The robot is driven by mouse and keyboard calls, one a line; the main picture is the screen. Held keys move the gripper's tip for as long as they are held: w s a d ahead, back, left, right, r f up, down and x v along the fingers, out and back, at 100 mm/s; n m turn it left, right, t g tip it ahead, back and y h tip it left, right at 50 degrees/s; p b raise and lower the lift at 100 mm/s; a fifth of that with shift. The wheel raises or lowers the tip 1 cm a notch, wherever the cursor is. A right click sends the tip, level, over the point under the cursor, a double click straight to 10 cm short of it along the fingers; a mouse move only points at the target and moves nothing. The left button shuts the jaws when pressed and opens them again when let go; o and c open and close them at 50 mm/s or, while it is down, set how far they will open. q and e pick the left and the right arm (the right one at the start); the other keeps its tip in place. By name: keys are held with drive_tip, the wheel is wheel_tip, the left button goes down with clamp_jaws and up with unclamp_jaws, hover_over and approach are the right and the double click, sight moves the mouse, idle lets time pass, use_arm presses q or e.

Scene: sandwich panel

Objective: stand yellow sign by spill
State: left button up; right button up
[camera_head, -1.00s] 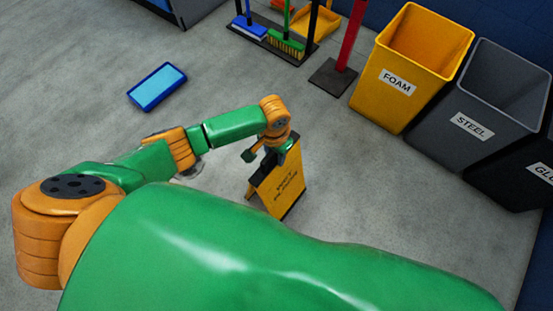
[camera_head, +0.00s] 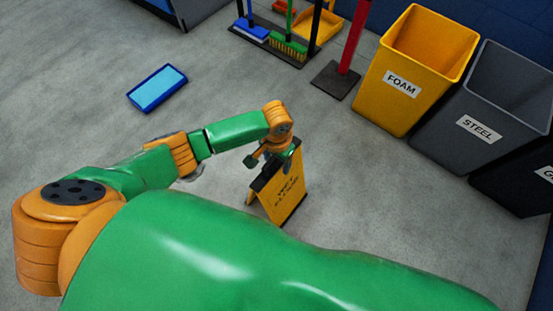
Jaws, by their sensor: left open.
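The yellow sign (camera_head: 284,199), an A-frame with dark lettering and a black top edge, stands upright on the grey floor at the middle of the view. My left gripper (camera_head: 264,163) is open at the sign's top edge. Whether its fingers touch the sign cannot be told. The arm partly hides the area beside the sign. A spill is not clearly visible; a faint pale patch (camera_head: 193,172) shows under my left forearm. My right gripper is not in view.
A blue tray-like item (camera_head: 158,89) lies on the floor at upper left. Brooms stand on a dark rack (camera_head: 290,54) at the back. A red post (camera_head: 352,40) and yellow FOAM bin (camera_head: 402,92), grey STEEL bin (camera_head: 470,125) and a black bin stand right.

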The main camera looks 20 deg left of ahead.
use_arm(q)
wheel_tip(320, 180, up, 8)
drive_tip(key=p, duration=0.4)
wheel_tip(320, 180, up, 3)
drive_tip(key=shift+r+p, duration=0.15)
drive_tip(key=shift+p, duration=0.65)
drive_tip(key=shift+r, duration=0.5)
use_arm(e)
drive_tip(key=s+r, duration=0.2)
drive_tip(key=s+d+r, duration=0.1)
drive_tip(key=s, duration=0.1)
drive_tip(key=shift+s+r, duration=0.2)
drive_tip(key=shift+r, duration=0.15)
